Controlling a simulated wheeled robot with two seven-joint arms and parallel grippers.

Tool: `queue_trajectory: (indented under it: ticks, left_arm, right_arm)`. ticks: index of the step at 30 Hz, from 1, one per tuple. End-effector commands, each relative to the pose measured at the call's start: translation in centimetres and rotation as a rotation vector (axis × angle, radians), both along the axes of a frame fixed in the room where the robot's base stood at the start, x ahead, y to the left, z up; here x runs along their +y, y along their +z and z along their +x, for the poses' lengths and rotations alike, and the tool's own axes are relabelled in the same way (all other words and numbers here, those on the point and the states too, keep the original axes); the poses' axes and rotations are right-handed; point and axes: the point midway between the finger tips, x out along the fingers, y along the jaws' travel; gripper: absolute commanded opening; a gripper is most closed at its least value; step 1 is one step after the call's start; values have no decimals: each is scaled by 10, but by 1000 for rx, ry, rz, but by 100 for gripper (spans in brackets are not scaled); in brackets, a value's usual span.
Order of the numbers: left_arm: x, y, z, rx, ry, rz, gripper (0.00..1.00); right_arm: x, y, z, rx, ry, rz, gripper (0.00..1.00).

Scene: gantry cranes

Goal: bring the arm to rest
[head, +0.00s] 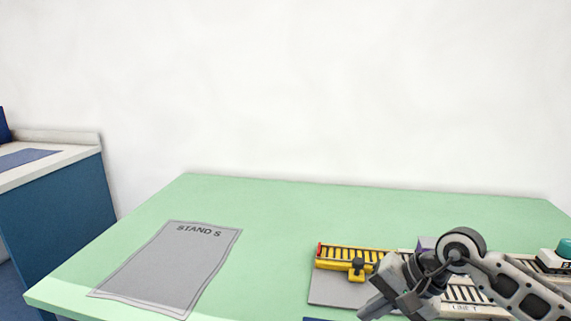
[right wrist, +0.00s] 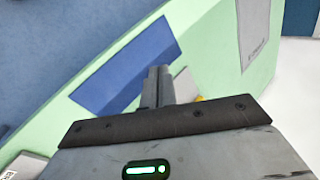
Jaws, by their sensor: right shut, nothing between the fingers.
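My right arm comes in from the right in the head view. Its gripper (head: 388,303) is above the front right part of the green table (head: 270,215), in front of the yellow gantry crane (head: 352,258). In the right wrist view the two fingers (right wrist: 157,88) are together, with nothing between them. Below them are the green table top and a dark blue mat (right wrist: 128,68). My left gripper is in neither view.
A grey sheet marked "STAND S" (head: 172,268) lies on the table's left. Pale track pieces (head: 463,293) lie behind and beside my right arm. A teal-topped item (head: 563,252) stands at the right edge. A blue cabinet (head: 60,205) stands at left. The table's middle is clear.

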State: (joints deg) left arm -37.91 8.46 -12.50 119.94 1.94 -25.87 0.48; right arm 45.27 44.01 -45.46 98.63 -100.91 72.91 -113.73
Motion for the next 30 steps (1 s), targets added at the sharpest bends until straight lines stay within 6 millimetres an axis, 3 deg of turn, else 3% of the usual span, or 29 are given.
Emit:
queue_trajectory:
  ticks: [3,6,8,10,12,15,16,19,21,24,27,30]
  left_arm:
    - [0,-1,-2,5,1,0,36]
    - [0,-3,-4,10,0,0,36]
    - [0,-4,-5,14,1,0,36]
    - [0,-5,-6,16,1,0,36]
    - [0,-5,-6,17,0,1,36]
    - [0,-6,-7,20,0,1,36]
    - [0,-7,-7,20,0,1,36]
    - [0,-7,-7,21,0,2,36]
    - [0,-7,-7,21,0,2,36]
    - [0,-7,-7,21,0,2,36]
    - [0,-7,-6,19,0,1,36]
    - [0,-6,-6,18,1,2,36]
  right_arm:
    - [62,-5,-33,214,-125,335,0]
    - [116,14,-62,576,-340,753,0]
    - [132,31,-70,847,-495,999,0]
    - [134,44,-71,1199,-686,1265,0]
    - [122,45,-66,1582,-885,1511,0]
    - [88,17,-61,2172,-1163,1826,0]
    - [77,2,-62,-2155,1140,-1754,0]
    - [41,-58,-82,-1738,862,-1288,0]
    - [26,-96,-105,-1496,703,-1062,0]
    - [14,-136,-140,-1225,528,-839,0]
    - [10,-159,-168,-1046,414,-705,0]
    - [9,-170,-182,-956,355,-639,0]
